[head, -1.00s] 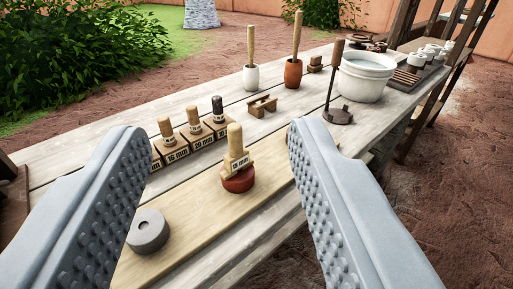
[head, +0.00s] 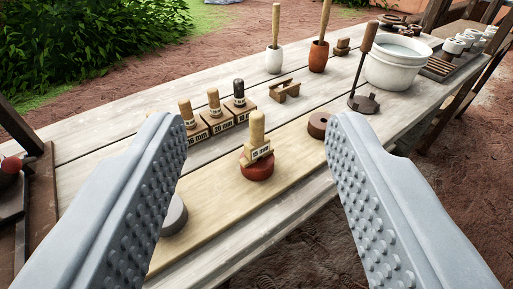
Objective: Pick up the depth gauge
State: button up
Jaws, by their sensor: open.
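A wooden peg-shaped gauge (head: 257,135) with a white label, which seems to read 15 mm, stands upright on a red-brown disc (head: 257,170). The disc rests on a pale wooden board (head: 225,205) on the table. I take this peg to be the depth gauge. My gripper (head: 253,122) is open, with one grey studded finger on each side of the picture. The gauge shows between the fingers, farther out, and neither finger touches it.
Labelled blocks with pegs (head: 213,120) stand behind left. A grey disc (head: 174,214) is partly hidden by the left finger; a brown disc (head: 318,124) sits near the right fingertip. A white bucket (head: 393,70), an upright tool (head: 364,70) and two mortars stand farther back.

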jog(key=w+g, duration=0.7)
jog(key=w, duration=0.5)
jog(key=m+g, duration=0.2)
jog(key=g, duration=0.8)
send_near(257, 114)
notch_tip(257, 114, down, 13)
jog(key=shift+s+r, duration=0.1)
jog(key=shift+r, duration=0.05)
grip_shut()
notch_tip(257, 114, up, 10)
jog(key=shift+r, duration=0.1)
